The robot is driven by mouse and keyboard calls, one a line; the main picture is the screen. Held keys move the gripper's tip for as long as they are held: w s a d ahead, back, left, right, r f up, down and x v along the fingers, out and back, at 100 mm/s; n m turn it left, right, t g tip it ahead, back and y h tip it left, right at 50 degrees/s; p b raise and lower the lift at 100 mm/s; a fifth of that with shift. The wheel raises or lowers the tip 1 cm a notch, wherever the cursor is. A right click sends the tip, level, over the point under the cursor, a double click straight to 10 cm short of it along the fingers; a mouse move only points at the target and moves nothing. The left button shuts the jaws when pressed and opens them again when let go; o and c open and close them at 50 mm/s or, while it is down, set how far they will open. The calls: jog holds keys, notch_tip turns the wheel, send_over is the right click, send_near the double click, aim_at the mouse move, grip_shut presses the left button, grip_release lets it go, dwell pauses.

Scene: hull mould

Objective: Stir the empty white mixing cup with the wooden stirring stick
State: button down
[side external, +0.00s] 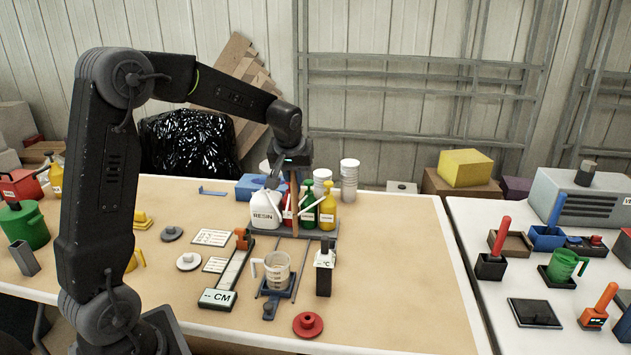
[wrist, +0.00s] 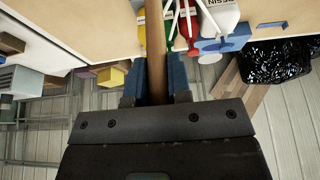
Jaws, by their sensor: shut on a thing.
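The wooden stirring stick (wrist: 155,38) stands between my gripper's two blue fingers in the wrist view. My gripper (wrist: 153,80) is shut on it. In the side external view, my gripper (side external: 290,168) is above the back of the table, in front of the bottles. The stick (side external: 295,205) hangs down from it, roughly upright. The white mixing cup (side external: 277,272) stands upright nearer the front, on a small dark-blue stand. It has markings and a handle on its left. The stick's lower end appears behind and above the cup, apart from it. The cup's inside is hard to make out.
A white resin bottle (side external: 265,212), a green bottle (side external: 307,210) and a yellow bottle (side external: 328,212) stand on a tray behind the cup. A black thermometer-like device (side external: 324,270) is right of it. A red knob (side external: 308,325) lies in front. The table's right side is clear.

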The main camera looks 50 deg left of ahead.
jog(key=s, duration=0.6)
jog(key=shift+s+d+r, duration=0.3)
jog(key=shift+s, duration=0.05)
jog(key=shift+f, duration=0.1)
notch_tip(320, 180, down, 13)
dwell(0.8)
jog(key=shift+w, duration=0.1)
dwell(0.3)
